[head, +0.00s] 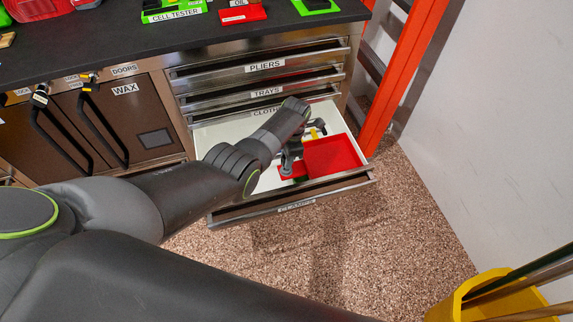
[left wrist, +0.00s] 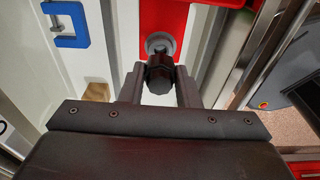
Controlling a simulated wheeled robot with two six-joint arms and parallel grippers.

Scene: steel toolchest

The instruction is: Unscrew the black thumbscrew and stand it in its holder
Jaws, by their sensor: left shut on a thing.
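In the left wrist view the black thumbscrew (left wrist: 160,74) is between the two fingers of my left gripper (left wrist: 158,84), which is shut on it. A round grey collar (left wrist: 160,43) shows just beyond the thumbscrew, on a red surface (left wrist: 177,16). I cannot tell whether the thumbscrew is still threaded into it. In the head view my left gripper (head: 290,166) points down into the open drawer, at the left edge of a red tray (head: 335,155). The thumbscrew is hidden there by the gripper. I cannot make out the holder. My right gripper is not in view.
The open drawer labelled CLAMPS (head: 296,206) has a white floor and metal rim. A blue clamp (left wrist: 67,24) lies inside. Shut drawers and the dark worktop (head: 230,30) are above. An orange upright (head: 408,75) stands right; a yellow bin (head: 470,295) is lower right.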

